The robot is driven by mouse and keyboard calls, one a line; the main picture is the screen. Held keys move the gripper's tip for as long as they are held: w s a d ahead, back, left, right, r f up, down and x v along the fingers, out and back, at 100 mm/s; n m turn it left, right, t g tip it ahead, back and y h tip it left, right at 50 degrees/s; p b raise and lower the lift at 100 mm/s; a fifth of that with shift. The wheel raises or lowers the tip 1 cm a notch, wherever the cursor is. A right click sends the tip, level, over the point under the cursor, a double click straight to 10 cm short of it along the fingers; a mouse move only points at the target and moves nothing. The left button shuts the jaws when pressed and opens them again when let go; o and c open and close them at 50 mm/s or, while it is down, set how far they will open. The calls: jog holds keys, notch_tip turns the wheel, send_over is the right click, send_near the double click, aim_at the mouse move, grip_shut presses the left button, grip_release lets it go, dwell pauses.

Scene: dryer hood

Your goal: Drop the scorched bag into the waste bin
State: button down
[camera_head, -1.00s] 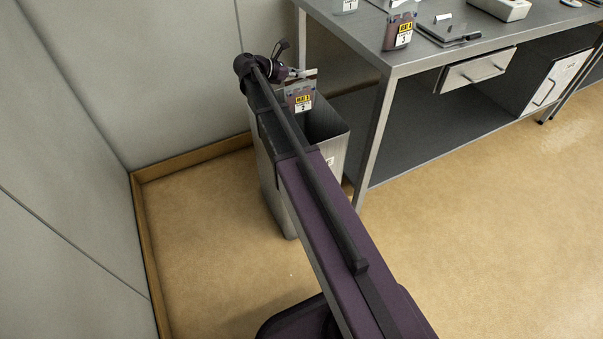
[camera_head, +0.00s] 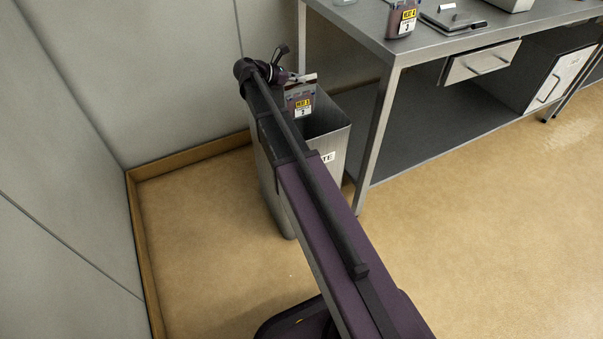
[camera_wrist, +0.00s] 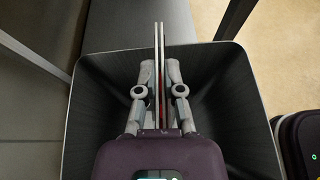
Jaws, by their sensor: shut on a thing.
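A bag with a yellow and white label marked 2 (camera_head: 301,103) hangs over the mouth of the grey metal waste bin (camera_head: 334,152). I cannot tell from here whether it is scorched. My gripper (camera_head: 304,80) is shut on the bag's top edge. In the wrist view my gripper (camera_wrist: 159,85) points down into the open bin (camera_wrist: 90,110), its fingers closed on the thin upright bag (camera_wrist: 158,50). My arm hides part of the bin's left side.
A steel table (camera_head: 390,48) stands right of the bin, with its leg close by. On it are another bag, labelled 3 (camera_head: 403,22), and a dark tablet-like plate (camera_head: 450,22). Walls close off the left and back. The tan floor (camera_head: 480,220) at right is clear.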

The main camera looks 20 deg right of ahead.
jog(key=shift+f, duration=0.5)
jog(key=c, duration=0.7)
grip_release()
jog(key=shift+s, duration=0.1)
